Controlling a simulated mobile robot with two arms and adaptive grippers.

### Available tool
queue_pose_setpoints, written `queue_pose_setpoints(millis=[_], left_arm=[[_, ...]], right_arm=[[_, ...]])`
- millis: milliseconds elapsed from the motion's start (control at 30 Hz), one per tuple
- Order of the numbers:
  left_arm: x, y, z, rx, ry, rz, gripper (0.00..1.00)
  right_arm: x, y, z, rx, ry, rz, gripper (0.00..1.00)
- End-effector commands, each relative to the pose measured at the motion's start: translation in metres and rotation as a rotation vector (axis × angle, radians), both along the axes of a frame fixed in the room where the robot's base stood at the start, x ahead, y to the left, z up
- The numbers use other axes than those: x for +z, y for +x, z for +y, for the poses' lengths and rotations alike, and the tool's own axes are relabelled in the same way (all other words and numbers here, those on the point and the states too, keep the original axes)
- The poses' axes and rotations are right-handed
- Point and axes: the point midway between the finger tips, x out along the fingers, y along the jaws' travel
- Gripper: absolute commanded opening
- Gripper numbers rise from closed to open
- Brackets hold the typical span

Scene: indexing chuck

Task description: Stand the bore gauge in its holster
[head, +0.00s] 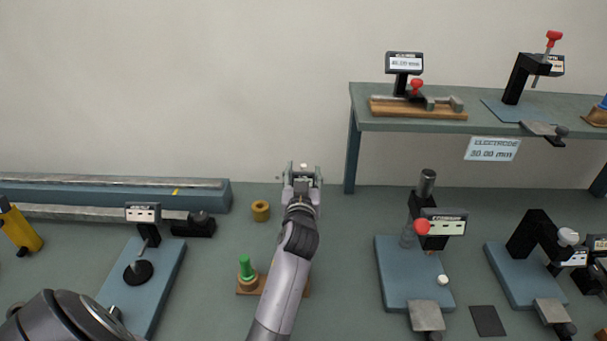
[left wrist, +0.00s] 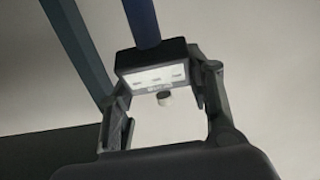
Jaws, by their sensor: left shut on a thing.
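My left gripper (head: 301,182) reaches out near the back wall, above the bench. In the left wrist view the left gripper (left wrist: 165,110) is shut on the black display head of the bore gauge (left wrist: 152,73). The head has a pale readout face and a small white knob. A dark blue shaft shows above it in that picture. In the head view the gripper hides most of the gauge. A wooden block (head: 243,288) with a green-topped peg stands partly behind my arm; I cannot tell whether it is the holster. My right gripper is not in view.
A brass ring (head: 261,211) lies left of the gripper. Long bars on a blue base (head: 120,194) line the back left. A raised shelf (head: 480,118) stands to the right. Several gauge stands on blue plates (head: 400,285) occupy the right; bench just right of my arm is clear.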

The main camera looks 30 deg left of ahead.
Motion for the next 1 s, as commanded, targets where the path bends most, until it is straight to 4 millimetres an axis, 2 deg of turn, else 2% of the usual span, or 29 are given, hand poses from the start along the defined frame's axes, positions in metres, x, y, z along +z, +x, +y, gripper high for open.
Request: queue_pose_setpoints(millis=[267,300,633,900,1000], left_arm=[[-0.0066,0.0002,-0.0001,0.000,0.001,-0.003,0.03],[-0.0057,0.0003,-0.0001,-0.001,0.002,-0.003,0.48],[-0.0063,0.0001,0.0000,0.000,0.001,-0.001,0.70],[-0.0080,-0.0001,0.0000,0.000,-0.002,0.003,0.71],[-0.0025,0.0001,0.0001,0.000,0.001,-0.001,0.71]], right_arm=[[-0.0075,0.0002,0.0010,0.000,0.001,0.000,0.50],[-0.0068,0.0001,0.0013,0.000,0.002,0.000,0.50],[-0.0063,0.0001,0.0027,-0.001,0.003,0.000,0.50],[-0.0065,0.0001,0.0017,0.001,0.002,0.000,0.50],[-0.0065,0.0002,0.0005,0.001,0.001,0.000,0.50]])
